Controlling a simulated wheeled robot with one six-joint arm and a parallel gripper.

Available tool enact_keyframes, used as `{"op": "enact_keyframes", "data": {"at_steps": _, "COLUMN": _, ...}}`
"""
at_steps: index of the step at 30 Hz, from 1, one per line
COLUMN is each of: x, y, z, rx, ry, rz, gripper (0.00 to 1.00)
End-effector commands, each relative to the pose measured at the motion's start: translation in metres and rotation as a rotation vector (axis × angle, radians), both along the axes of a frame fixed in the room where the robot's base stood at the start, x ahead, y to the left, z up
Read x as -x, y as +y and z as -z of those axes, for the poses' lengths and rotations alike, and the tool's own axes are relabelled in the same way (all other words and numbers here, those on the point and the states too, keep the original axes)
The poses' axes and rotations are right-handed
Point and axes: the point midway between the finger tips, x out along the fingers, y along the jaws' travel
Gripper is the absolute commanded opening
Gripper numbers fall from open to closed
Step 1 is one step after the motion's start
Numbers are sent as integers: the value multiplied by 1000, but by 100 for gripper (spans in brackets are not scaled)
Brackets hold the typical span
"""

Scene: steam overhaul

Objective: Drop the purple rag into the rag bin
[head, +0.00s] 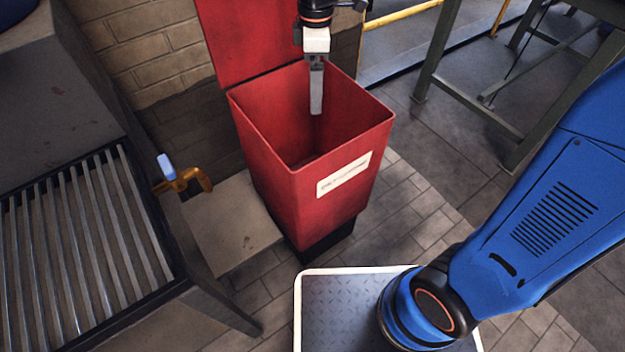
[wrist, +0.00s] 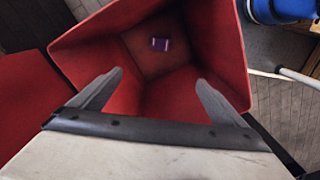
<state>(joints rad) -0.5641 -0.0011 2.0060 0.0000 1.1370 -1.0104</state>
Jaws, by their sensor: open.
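The rag bin (head: 340,215) is a red, square, tapered bin with its lid raised at the back and a pale label on its front. My gripper (head: 316,108) points down into the bin's mouth in the head view. In the wrist view my gripper (wrist: 158,88) has its two fingers wide apart with nothing between them. The purple rag (wrist: 160,44) lies small and flat on the bin's floor in the wrist view, below and apart from the fingers. The bin's front wall hides the rag in the head view.
A slatted metal bench (head: 85,235) with an orange clamp (head: 185,180) stands left of the bin. A brick wall (head: 150,60) is behind. A metal-legged table (head: 470,95) stands at the right. Tiled floor (head: 425,200) lies open right of the bin.

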Motion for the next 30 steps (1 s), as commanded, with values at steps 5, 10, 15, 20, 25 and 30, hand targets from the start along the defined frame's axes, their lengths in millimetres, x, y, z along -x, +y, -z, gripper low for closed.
{"op": "enact_keyframes", "data": {"at_steps": 5, "x": 0, "y": 0, "z": -35, "rx": -2, "ry": -4, "rz": 0, "gripper": 95}}
{"op": "enact_keyframes", "data": {"at_steps": 10, "x": 0, "y": 0, "z": -69, "rx": -1, "ry": -2, "rz": 0, "gripper": 95}}
{"op": "enact_keyframes", "data": {"at_steps": 15, "x": 0, "y": 0, "z": -103, "rx": -2, "ry": -3, "rz": 0, "gripper": 95}}
{"op": "enact_keyframes", "data": {"at_steps": 20, "x": 0, "y": 0, "z": -130, "rx": -1, "ry": -2, "rz": 0, "gripper": 95}}
{"op": "enact_keyframes", "data": {"at_steps": 25, "x": 0, "y": 0, "z": -148, "rx": -1, "ry": -1, "rz": 0, "gripper": 95}}
{"op": "enact_keyframes", "data": {"at_steps": 30, "x": 0, "y": 0, "z": -155, "rx": 0, "ry": 0, "rz": 0, "gripper": 95}}
